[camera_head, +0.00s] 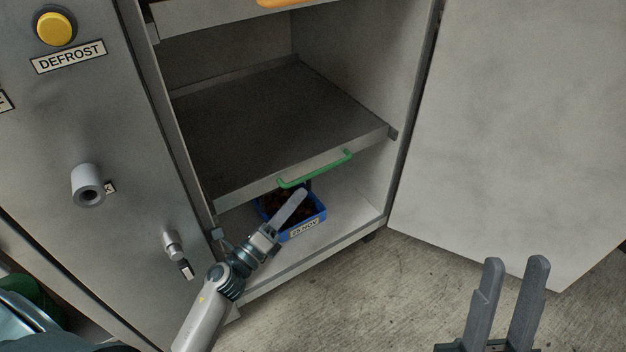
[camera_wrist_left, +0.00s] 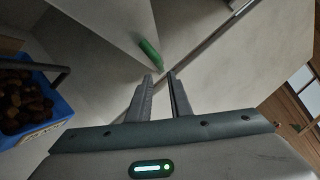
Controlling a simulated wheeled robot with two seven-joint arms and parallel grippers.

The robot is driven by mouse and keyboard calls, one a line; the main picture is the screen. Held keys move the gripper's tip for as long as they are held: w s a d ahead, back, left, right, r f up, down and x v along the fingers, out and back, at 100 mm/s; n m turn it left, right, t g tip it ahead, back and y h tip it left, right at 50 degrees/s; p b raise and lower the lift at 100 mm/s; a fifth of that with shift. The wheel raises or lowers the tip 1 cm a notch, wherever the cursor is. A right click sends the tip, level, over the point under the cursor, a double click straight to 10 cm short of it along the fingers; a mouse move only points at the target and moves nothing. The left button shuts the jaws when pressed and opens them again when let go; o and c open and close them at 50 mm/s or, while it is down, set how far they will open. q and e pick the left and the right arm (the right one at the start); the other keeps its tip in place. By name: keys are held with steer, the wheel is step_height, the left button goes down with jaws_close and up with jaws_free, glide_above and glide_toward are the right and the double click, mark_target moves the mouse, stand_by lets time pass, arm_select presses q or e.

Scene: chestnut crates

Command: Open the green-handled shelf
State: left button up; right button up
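The green handle (camera_head: 318,171) is fixed to the front edge of a dark grey shelf (camera_head: 270,115) inside the open cabinet. The shelf sits within the cabinet. My left gripper (camera_head: 300,197) is just below and in front of the handle, apart from it as far as I can see. In the left wrist view the green handle (camera_wrist_left: 150,54) lies just beyond the fingertips of my left gripper (camera_wrist_left: 161,77), with a narrow empty gap between the fingers. My right gripper (camera_head: 514,268) is open and empty at the lower right, away from the cabinet.
A blue crate (camera_head: 318,222) of chestnuts stands below the shelf, behind my left gripper; it also shows in the left wrist view (camera_wrist_left: 52,108). An orange handle (camera_head: 285,2) is above. The open door (camera_head: 510,130) stands at right. Bare floor (camera_head: 390,290) lies in front.

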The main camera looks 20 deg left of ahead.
arm_select(q)
steer(key=shift+w, duration=0.1)
steer(key=x, duration=0.7)
steer(key=shift+w, duration=0.15)
steer(key=shift+d, duration=0.1)
steer(key=shift+c, duration=0.6)
jaws_close()
